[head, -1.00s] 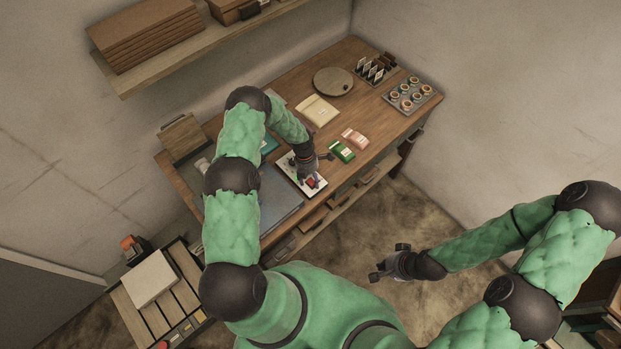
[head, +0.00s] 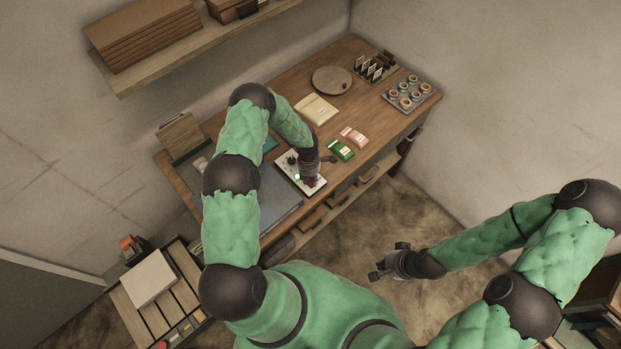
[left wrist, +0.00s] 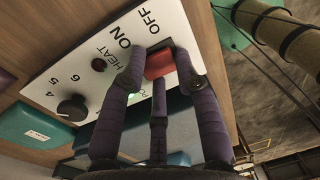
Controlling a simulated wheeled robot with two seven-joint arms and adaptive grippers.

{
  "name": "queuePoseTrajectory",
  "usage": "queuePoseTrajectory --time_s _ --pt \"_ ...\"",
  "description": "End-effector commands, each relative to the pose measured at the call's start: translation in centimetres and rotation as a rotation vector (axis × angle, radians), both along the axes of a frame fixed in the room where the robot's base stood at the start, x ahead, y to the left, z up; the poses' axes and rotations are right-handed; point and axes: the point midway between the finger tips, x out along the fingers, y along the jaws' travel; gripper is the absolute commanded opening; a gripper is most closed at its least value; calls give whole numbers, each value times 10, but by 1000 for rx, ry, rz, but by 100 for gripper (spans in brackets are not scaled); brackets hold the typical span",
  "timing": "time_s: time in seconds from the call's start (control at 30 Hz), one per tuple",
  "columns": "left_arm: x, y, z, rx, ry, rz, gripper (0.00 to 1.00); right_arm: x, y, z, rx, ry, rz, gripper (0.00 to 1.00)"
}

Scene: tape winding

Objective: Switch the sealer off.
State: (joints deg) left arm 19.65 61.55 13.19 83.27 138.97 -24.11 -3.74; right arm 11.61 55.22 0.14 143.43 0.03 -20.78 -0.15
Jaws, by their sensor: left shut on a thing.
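The sealer's white control panel (head: 289,160) lies at the front edge of the wooden bench; its labels ON, OFF and HEAT and a numbered dial show in the left wrist view (left wrist: 90,62). The red switch (left wrist: 159,64) sits beside the ON and OFF labels. My left gripper (head: 311,183) is down at the panel's near end. In the left wrist view its fingers (left wrist: 160,68) are closed about the red switch. Which way the switch is tipped I cannot tell. A green light (head: 297,177) glows on the panel. My right gripper (head: 388,262) is spread open and empty, away from the bench.
A green box (head: 341,150) and a pink box (head: 354,136) lie right of the panel. A round board (head: 332,80), a paper packet (head: 316,110) and a tray of rolls (head: 411,93) stand farther back. The floor beside my right gripper is clear.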

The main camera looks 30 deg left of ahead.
Motion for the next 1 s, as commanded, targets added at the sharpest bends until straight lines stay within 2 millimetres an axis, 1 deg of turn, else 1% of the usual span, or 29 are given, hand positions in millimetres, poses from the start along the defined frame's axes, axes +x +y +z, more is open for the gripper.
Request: queuePoseTrajectory --time_s 0.03,0.33,0.83,0.87,0.9,0.93,1.0 --pt "1 2 0 17 -8 -1 0 0 0 -3 0 0 0 0" --pt "0 0 0 95 -40 1 0 0 0 -12 0 0 0 0" --pt "2 1 3 118 -56 4 0 0 0 -13 0 0 0 0" --pt "2 1 3 118 -56 4 40 0 0 -13 0 0 0 0" --pt "2 1 3 116 -56 4 51 0 0 -13 0 0 0 0" --pt "2 1 3 116 -56 4 59 0 0 -13 0 0 0 0" --pt "2 0 2 116 -55 3 59 0 0 -13 0 0 0 0"
